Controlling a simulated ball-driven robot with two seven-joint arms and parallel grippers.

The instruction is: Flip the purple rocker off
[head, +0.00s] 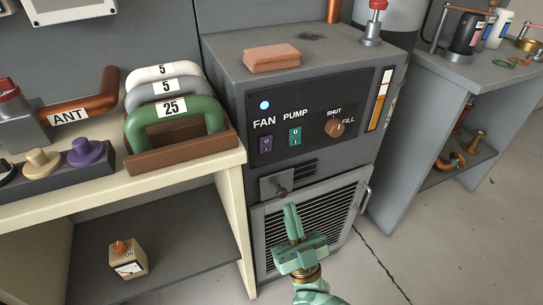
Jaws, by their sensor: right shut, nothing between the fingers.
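The purple rocker (265,145) sits on the black front panel (310,120) of a grey cabinet, under the label FAN. A teal rocker (295,136) is just to its right, under the label PUMP. A round blue light (264,105) glows above FAN. I cannot tell which way the purple rocker is tipped. My right gripper (291,222) is shut and empty, its fingers pointing up. It shows below the purple rocker and a little to its right, in front of the vented lower door. My left gripper is not in view.
A brown knob (334,127) marked SHUT and FILL is right of the rockers. A latch (279,188) sticks out below the panel. The bench (185,182) at left holds a rack of coloured handles (175,119). Open floor (420,240) lies at right.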

